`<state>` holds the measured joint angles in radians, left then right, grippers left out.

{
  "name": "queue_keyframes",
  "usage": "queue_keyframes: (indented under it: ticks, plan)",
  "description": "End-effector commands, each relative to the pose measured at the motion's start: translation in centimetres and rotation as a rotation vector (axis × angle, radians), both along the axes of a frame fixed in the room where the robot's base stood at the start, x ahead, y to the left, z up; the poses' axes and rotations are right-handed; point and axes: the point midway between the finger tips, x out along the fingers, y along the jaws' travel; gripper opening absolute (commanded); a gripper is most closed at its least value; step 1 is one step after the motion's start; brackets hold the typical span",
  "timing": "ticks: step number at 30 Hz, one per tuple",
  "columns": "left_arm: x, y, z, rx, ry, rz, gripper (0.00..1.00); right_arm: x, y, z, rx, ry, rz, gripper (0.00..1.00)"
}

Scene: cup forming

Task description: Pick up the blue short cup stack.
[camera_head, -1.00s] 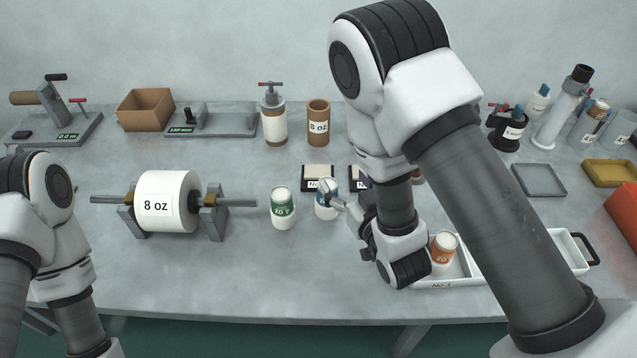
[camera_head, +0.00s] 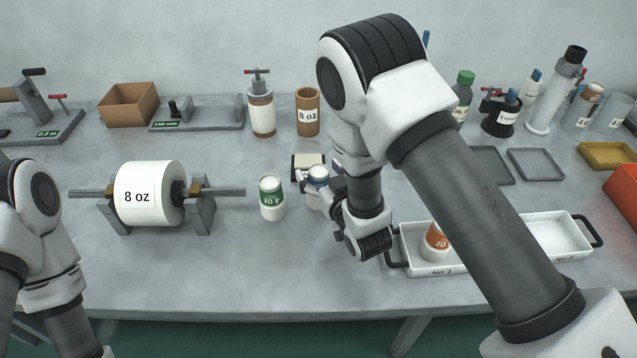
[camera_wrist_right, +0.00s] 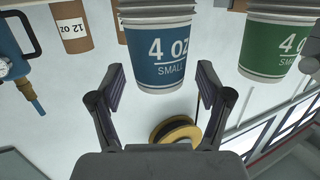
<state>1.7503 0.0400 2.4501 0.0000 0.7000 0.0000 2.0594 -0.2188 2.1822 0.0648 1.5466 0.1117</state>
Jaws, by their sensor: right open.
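The blue short cup stack (camera_head: 317,189) stands upright on the table, just right of the green cup stack (camera_head: 271,199). In the right wrist view the blue stack (camera_wrist_right: 160,50), marked 4 oz small, lies ahead between the line of my fingers, and the green stack (camera_wrist_right: 272,45) is to its right. My right gripper (camera_head: 322,184) is at the blue stack, with its fingers partly hidden. In the wrist view my right gripper (camera_wrist_right: 160,92) is open and empty, fingers either side of the blue stack's near end. My left arm shows at the left edge, but its gripper is out of view.
The table front of the cups is clear.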

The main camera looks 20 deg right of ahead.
Motion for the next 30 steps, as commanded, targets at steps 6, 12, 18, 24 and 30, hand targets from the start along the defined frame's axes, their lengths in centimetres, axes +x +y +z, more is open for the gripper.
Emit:
queue_keyframes:
  ticks: [6, 12, 18, 24, 30]
  plan:
    - [0.0, 0.0, 0.1, 0.000, 0.000, 0.000, 0.71, 0.8, 0.1, -0.2, 0.000, 0.001, 0.000, 0.77]
    - [0.0, 0.0, 0.1, 0.000, 0.000, 0.000, 0.71, 0.7, 0.1, -0.2, 0.000, 0.001, 0.000, 0.28]
    - [0.0, 0.0, 0.1, 0.000, 0.000, 0.000, 0.71, 0.7, 0.1, -0.2, 0.000, 0.001, 0.000, 0.17]
    - [0.0, 0.0, 0.1, 0.000, 0.000, 0.000, 0.71, 0.7, 0.1, -0.2, 0.000, 0.002, 0.000, 0.17]
    - [0.0, 0.0, 0.9, 0.000, 0.000, 0.000, 0.71, 1.3, 0.0, 1.0, 0.000, 0.000, 0.000, 0.17]
